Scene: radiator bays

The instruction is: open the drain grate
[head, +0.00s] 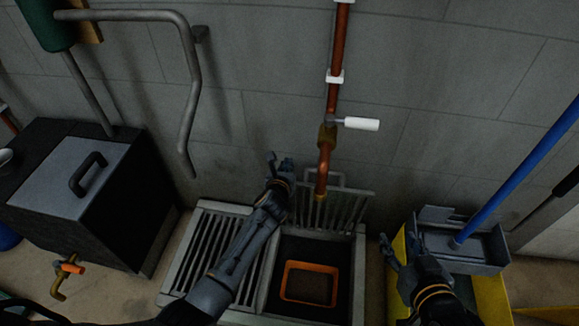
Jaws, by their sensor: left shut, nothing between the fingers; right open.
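The drain grate (345,205) is a grey barred panel standing raised against the back of the drain frame (360,282), below the copper pipe. The opening under it is uncovered, and an orange-rimmed basket (312,267) shows inside. A fixed-looking slatted section (215,240) lies flat to the left of the opening. My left gripper (281,160) is shut and empty, just left of the raised grate near the wall; I cannot tell whether it touches the grate. My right gripper (385,245) is open and empty, right of the drain, by the yellow bucket.
A copper pipe (338,60) with a white-handled valve (360,124) comes down the wall above the drain. A mop bucket (470,250) with a blue handle (530,165) stands at right. A black box with a grey lid (70,180) stands at left, below a bent grey rail (190,85).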

